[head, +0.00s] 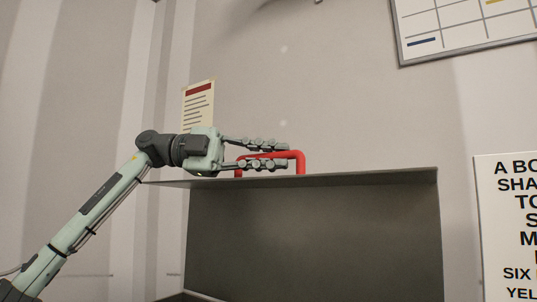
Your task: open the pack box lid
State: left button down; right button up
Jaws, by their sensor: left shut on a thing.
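The pack box is a dark grey box whose front face (315,245) fills the lower middle of the head view. Its lid (370,177) shows as a thin, nearly edge-on panel along the top. A red bar handle (300,158) stands up from the lid. My left gripper (287,156) comes in from the left, level with the handle, and its fingers are shut on the red handle. Part of the handle is hidden behind the fingers. The inside of the box is not visible. My right gripper is not in view.
A wall stands behind the box. A small notice with a red heading (199,103) hangs behind my left wrist. A white sign with black text (510,225) is at the right, and a framed chart (460,25) is at the upper right. The space above the lid looks clear.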

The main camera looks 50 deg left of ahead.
pick_arm(q)
jog(key=shift+w+f, duration=0.1)
jog(key=shift+w, duration=0.15)
jog(key=c, duration=1.5)
grip_release()
jog(key=shift+a, duration=0.1)
jog(key=shift+c, duration=0.2)
jog(key=v, duration=1.2)
jog(key=shift+s+a+r, duration=0.55)
jog(key=shift+a, duration=0.75)
jog(key=shift+s+a+r, duration=0.5)
jog(key=shift+a+r, duration=0.05)
jog(key=shift+a, duration=0.75)
jog(key=shift+s+a+r, duration=0.55)
jog(key=shift+a, duration=0.75)
